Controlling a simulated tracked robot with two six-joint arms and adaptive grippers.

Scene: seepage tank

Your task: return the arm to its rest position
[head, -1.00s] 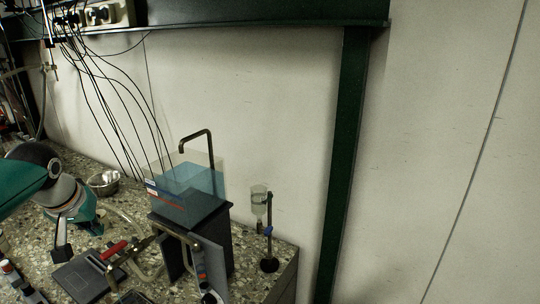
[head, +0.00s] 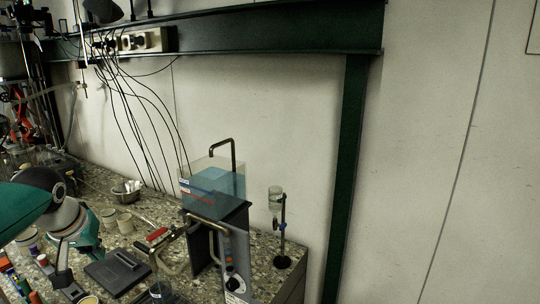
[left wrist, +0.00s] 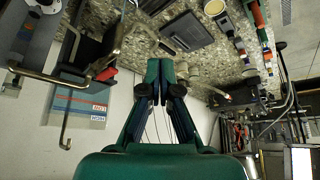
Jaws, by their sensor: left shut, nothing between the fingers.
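My left arm comes in from the left in the head view, over the bench. Its green and grey wrist hangs above the stone worktop. My left gripper (head: 88,246) is shut and empty; in the left wrist view its two fingers (left wrist: 160,72) meet with nothing between them. The gripper is left of the clear tank (head: 213,184) with blue water, and apart from it. The tank also shows in the left wrist view (left wrist: 84,105), at the left. My right gripper is in neither view.
The speckled worktop (head: 262,266) holds a dark flat plate (head: 117,270), a metal bowl (head: 126,191), jars and a stand with a small bottle (head: 276,198). Black cables hang from the sockets (head: 140,41). A green post (head: 346,180) stands at the right against a bare wall.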

